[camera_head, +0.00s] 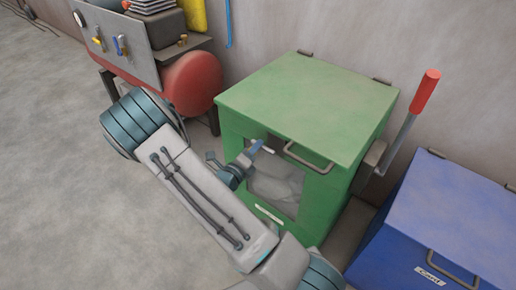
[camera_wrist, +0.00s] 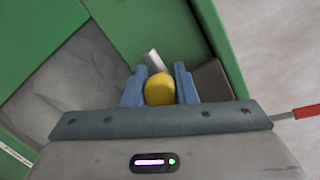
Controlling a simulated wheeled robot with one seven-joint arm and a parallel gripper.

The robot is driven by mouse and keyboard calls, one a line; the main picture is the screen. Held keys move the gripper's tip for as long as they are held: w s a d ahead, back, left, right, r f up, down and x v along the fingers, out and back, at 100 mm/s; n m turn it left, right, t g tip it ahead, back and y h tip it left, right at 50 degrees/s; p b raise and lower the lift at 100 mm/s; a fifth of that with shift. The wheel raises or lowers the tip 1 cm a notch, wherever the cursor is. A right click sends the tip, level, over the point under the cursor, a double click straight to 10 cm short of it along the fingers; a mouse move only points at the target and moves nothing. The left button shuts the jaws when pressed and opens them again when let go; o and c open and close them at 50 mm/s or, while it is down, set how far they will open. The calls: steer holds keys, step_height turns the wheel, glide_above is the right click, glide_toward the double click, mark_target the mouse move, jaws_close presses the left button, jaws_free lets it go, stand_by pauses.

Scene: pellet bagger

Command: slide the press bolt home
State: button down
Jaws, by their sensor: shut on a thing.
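The green press (camera_head: 310,100) stands in the middle of the head view with its lid down. My gripper (camera_head: 257,147) is at its front, at the upper left of the front opening. In the wrist view, my gripper (camera_wrist: 160,88) has its two blue fingers on either side of a yellow knob (camera_wrist: 159,90) and is shut on it. A pale metal bar (camera_wrist: 154,61) shows just past the knob and seems to belong to the press bolt. Its pale end also shows beyond my fingertips in the head view (camera_head: 268,149). How far the bolt is in cannot be told.
A grey bag-like mass (camera_head: 276,186) fills the front opening. A lid handle (camera_head: 308,158) sits close right of my gripper. A lever with a red grip (camera_head: 424,92) rises at the press's right. A blue bin (camera_head: 440,220) stands right; a red tank (camera_head: 193,82) stands left.

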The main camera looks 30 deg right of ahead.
steer(key=shift+s+f, duration=0.1)
steer(key=shift+s, duration=0.05)
steer(key=c, duration=1.2)
jaws_free()
steer(key=shift+o, duration=0.2)
steer(key=shift+s, duration=0.1)
steer(key=v, duration=1.3)
steer(key=shift+a+p, duration=0.35)
steer(key=shift+s, duration=0.1)
